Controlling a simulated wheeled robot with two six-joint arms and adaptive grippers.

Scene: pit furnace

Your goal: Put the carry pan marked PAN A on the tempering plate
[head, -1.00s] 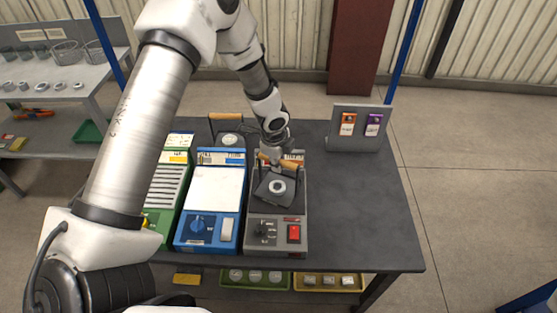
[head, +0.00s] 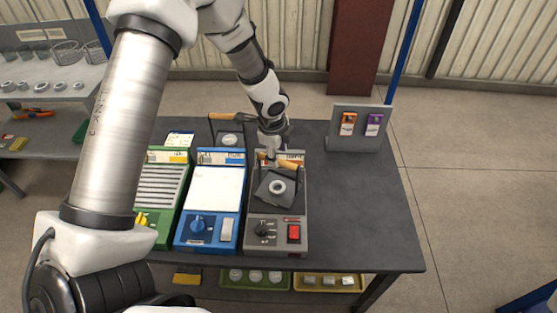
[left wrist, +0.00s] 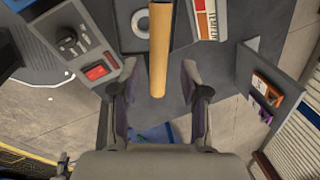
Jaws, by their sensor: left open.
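A dark square pan (head: 270,190) with a pale ring in it and a wooden handle (head: 288,165) sits on the grey unit (head: 254,220) with a black knob and red switch. Its marking cannot be read. My left gripper (head: 272,152) is just behind and above this pan. In the left wrist view, the wooden handle (left wrist: 158,50) lies between the two open fingers of my left gripper (left wrist: 157,72), with a gap on each side. My right gripper is not in view.
The blue unit (head: 215,190) has a bare white top. The green unit (head: 166,187) has a slatted top. A grey stand (head: 357,143) with orange and purple tags is at the back right. The table's right side (head: 355,215) is clear.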

